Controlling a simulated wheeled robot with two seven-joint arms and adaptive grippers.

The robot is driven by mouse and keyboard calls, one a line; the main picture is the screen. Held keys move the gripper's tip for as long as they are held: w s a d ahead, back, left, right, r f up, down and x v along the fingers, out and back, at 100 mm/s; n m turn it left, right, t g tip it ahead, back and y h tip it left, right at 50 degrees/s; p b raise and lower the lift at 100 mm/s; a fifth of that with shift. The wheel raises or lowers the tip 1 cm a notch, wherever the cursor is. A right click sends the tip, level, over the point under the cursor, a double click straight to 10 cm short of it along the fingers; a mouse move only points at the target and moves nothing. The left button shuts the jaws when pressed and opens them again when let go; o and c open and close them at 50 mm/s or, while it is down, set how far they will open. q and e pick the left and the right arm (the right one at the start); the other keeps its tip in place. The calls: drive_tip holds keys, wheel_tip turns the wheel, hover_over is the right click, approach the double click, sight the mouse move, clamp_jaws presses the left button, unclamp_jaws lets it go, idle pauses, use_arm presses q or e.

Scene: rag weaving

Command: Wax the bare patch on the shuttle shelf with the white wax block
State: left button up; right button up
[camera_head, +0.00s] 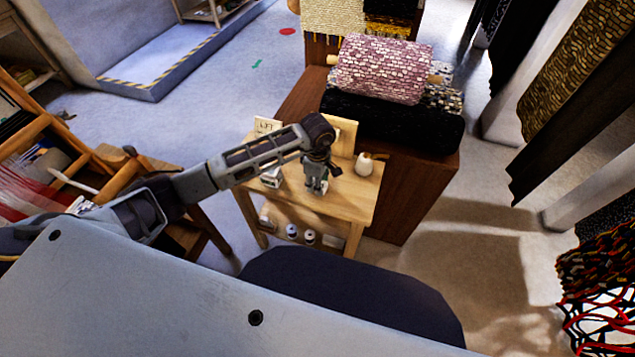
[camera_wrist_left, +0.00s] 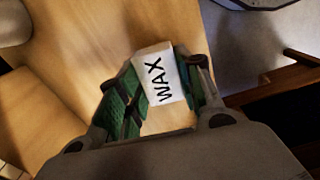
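The white wax block, marked WAX, shows in the left wrist view (camera_wrist_left: 158,76). It sits between the green-padded fingers of my left gripper (camera_wrist_left: 163,92), with a pad against each side, and its far end sticks out past them. In the head view my left gripper (camera_head: 318,186) points down over the top of a small light-wood table (camera_head: 352,205); the block is mostly hidden there. I cannot tell from these views whether the block touches the wood. I cannot pick out the bare patch or tell which surface is the shuttle shelf. My right gripper is not in view.
A white pot (camera_head: 364,165) stands right of the gripper, and a small whitish box (camera_head: 271,177) stands left. A lettered card (camera_head: 267,126) stands at the back. Spools (camera_head: 310,237) sit on the lower shelf. A brown cabinet (camera_head: 412,195) with rolled rugs (camera_head: 385,70) stands behind.

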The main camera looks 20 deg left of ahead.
use_arm(q)
drive_tip(key=c, duration=0.4)
drive_tip(key=shift+c, duration=0.2)
drive_tip(key=shift+r, duration=0.15)
drive_tip(key=shift+r+p, duration=1.75)
drive_tip(key=shift+r, duration=1.1)
drive_tip(key=shift+r, duration=0.1)
